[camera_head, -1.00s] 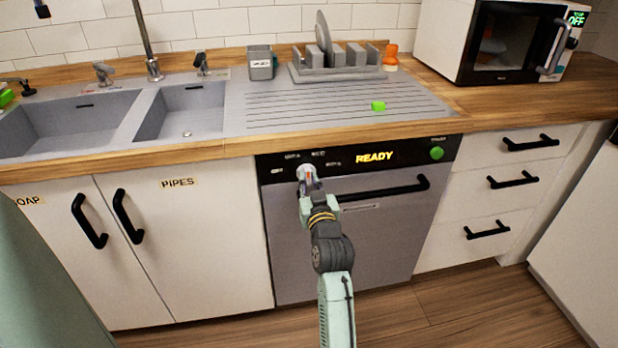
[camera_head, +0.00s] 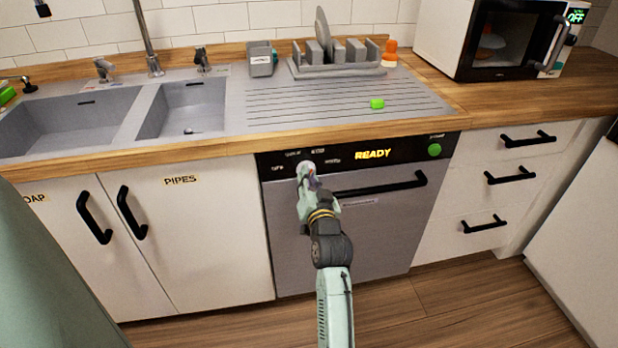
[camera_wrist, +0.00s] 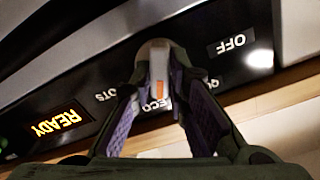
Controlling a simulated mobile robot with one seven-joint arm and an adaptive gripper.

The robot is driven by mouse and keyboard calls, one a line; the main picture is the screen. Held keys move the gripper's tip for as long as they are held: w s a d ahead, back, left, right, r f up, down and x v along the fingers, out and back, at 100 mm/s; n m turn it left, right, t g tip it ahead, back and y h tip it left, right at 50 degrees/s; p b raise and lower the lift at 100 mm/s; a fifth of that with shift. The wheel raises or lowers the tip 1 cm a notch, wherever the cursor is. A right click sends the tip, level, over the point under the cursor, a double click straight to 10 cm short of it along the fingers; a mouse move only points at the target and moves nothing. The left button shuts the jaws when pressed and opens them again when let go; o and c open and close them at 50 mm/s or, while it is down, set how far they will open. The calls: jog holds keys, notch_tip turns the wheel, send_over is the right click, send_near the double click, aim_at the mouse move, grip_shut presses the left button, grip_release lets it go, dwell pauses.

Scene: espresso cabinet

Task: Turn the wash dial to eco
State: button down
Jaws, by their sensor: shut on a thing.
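The wash dial (camera_head: 305,168) is a pale round knob at the left end of the dishwasher's black control strip (camera_head: 400,152). In the wrist view the dial (camera_wrist: 158,56) sits between the two fingers, with an orange mark on it. The ECO label (camera_wrist: 156,104) lies just beyond that mark, partly covered by the fingers. My gripper (camera_head: 309,181) is shut on the dial; its fingers also show in the wrist view (camera_wrist: 160,78). The OFF label (camera_wrist: 231,44) is at right there, a label ending in OTS (camera_wrist: 106,96) at left.
A lit READY display (camera_head: 373,154) and a green button (camera_head: 434,150) are on the strip. The black dishwasher handle (camera_head: 380,189) juts out just right of my gripper. Cupboard handles (camera_head: 130,212) are at left, drawers (camera_head: 510,178) at right.

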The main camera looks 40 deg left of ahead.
jog(key=c, duration=1.6)
grip_release()
jog(key=shift+o, duration=0.2)
jog(key=v, duration=1.2)
